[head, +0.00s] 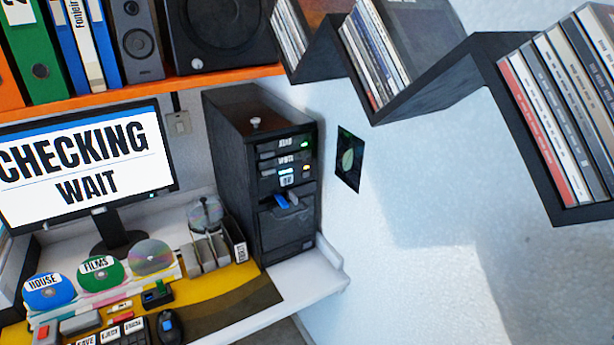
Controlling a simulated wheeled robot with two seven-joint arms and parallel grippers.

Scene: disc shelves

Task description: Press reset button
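No button that I can read as reset shows in the head view. The black computer tower (232,135) stands on the desk, with small labelled drive slots and lit dots on its front. A small pale knob (255,122) sits on its top. The monitor (85,165) reads "CHECKING WAIT". Low on the desk are several small labelled keys (110,334), some cut off by the bottom edge, and a grey and red block (80,322). Neither of my grippers is in view.
Labelled discs (103,270) stand on the desk beside a grey slotted holder (207,252). A black mouse (170,326) lies in front on the yellow mat (215,297). An orange shelf (140,93) and a zigzag black shelf (440,75) hang above. The right wall is mostly clear.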

